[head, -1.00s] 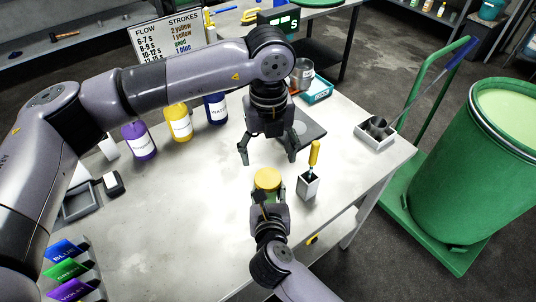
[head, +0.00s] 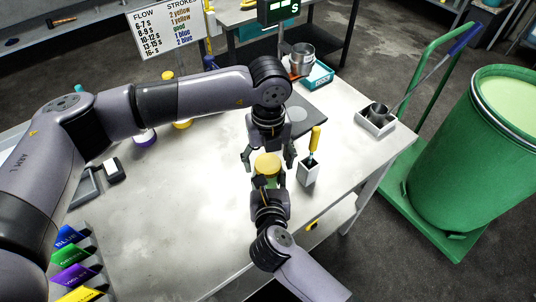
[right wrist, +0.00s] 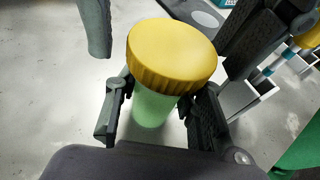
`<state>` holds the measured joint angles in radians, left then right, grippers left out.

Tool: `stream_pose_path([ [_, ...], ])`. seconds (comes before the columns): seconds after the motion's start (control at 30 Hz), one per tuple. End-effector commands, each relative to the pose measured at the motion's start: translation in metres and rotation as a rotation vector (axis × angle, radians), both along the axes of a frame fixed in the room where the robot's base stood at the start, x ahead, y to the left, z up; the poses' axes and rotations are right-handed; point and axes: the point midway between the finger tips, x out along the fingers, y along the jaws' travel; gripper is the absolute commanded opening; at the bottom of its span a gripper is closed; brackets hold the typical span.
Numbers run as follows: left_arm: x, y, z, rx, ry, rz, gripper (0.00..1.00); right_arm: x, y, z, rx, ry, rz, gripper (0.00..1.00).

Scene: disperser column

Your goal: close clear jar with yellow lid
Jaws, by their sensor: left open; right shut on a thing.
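The clear jar (right wrist: 153,106), with pale green contents, stands on the table with the yellow lid (right wrist: 172,52) on its top. Whether the lid is tight cannot be seen. The lid also shows in the head view (head: 267,163). My right gripper (head: 268,186) is shut on the jar's sides below the lid, its fingers also seen in the right wrist view (right wrist: 155,112). My left gripper (head: 269,160) is open, pointing down, with its fingers apart on either side of the lid and slightly above or behind it; contact is not visible.
A white holder (head: 308,173) with a yellow-handled tool (head: 315,138) stands close to the right of the jar. A dark flat plate (head: 303,116) lies behind.

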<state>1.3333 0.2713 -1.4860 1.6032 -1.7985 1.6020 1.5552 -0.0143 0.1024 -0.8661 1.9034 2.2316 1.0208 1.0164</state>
Motion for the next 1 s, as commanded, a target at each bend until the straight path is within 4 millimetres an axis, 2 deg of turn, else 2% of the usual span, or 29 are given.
stream_pose_path([
  [0.13, -0.0001, -0.0001, 0.0001, 0.0, 0.0, 0.0, 0.68, -0.0001, -0.0001, -0.0002, 0.0, 0.0, 0.0, 0.0],
  [0.87, -0.0001, -0.0003, 0.0004, -0.001, 0.0, -0.001, 0.19, -0.0002, 0.0002, -0.0002, 0.0, 0.0, 0.001, 0.0],
  [0.9, -0.0001, -0.0003, 0.0004, -0.001, 0.0, -0.001, 0.53, -0.0002, 0.0003, -0.0002, 0.0, 0.0, 0.001, 0.0],
  [1.0, -0.0001, -0.0004, 0.0004, -0.001, 0.0, -0.001, 0.6, -0.0002, 0.0003, -0.0002, 0.0, 0.0, 0.001, 0.0],
])
